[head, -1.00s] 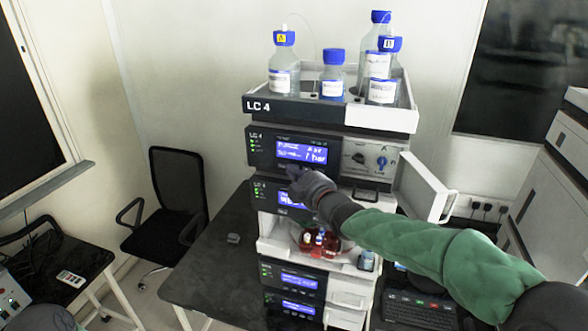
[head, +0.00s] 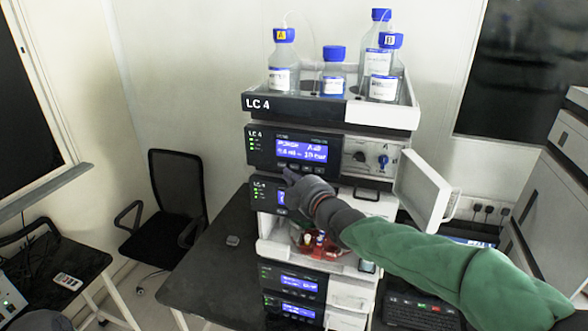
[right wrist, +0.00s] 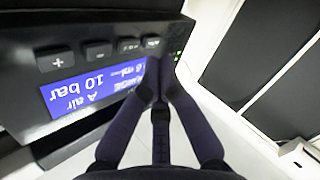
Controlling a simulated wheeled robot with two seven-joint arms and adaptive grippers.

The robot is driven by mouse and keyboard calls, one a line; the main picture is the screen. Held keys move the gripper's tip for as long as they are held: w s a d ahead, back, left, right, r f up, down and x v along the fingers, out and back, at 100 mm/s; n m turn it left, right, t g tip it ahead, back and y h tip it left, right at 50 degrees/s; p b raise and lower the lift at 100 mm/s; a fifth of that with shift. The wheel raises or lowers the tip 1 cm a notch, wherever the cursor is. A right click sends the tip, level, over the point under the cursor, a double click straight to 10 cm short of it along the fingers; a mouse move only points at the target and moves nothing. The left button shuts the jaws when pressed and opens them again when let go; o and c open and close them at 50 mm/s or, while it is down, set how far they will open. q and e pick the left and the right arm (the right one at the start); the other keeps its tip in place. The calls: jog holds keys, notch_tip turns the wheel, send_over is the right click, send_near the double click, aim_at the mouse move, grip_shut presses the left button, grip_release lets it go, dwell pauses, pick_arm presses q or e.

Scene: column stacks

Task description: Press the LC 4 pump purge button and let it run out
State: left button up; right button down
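The LC 4 pump (head: 262,146) is the upper black-fronted module under the bottle tray, with a lit blue display (head: 302,149). In the right wrist view the display (right wrist: 92,88) is upside down and reads "A air" and "10 bar". A row of dark buttons (right wrist: 98,50) runs along it. My right gripper (head: 288,176) is shut and empty just below the pump's display. In the wrist view its fingertips (right wrist: 157,75) meet close to the button (right wrist: 151,42) at the row's right end. I cannot tell whether they touch it. My left gripper is not in view.
Blue-capped bottles (head: 333,72) stand in the tray (head: 292,107) on top. A white door (head: 424,190) stands open at the stack's right. More modules (head: 293,280) sit below. A chair (head: 178,190) is at left; the dark bench (head: 212,268) is mostly clear.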

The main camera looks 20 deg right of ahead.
jog(key=s+a, duration=0.2)
jog(key=s, duration=0.1)
jog(key=shift+s+p, duration=0.1)
jog(key=shift+p, duration=0.3)
dwell(0.4)
jog(key=s+a+f+m+g+b, duration=0.1)
jog(key=s+f+m+g+b, duration=0.2)
jog(key=f, duration=1.4)
jog(key=a+f+m+g+b, duration=0.1)
jog(key=f+m+g+b, duration=0.35)
jog(key=f, duration=1.25)
jog(key=s+a+f+g+b, duration=0.15)
jog(key=f+b, duration=0.35)
jog(key=f, duration=1.1)
jog(key=s+a+f+m+g+b, duration=0.1)
jog(key=s+f+m+g+b, duration=0.2)
jog(key=s+f, duration=0.9)
jog(key=s+a+f+m+g+b, duration=0.2)
jog(key=s+f+b, duration=0.6)
jog(key=f, duration=1.2)
jog(key=s+m+g, duration=0.2)
jog(key=s, duration=0.2)
jog(key=shift+s+a, duration=0.25)
jog(key=shift+s, duration=0.1)
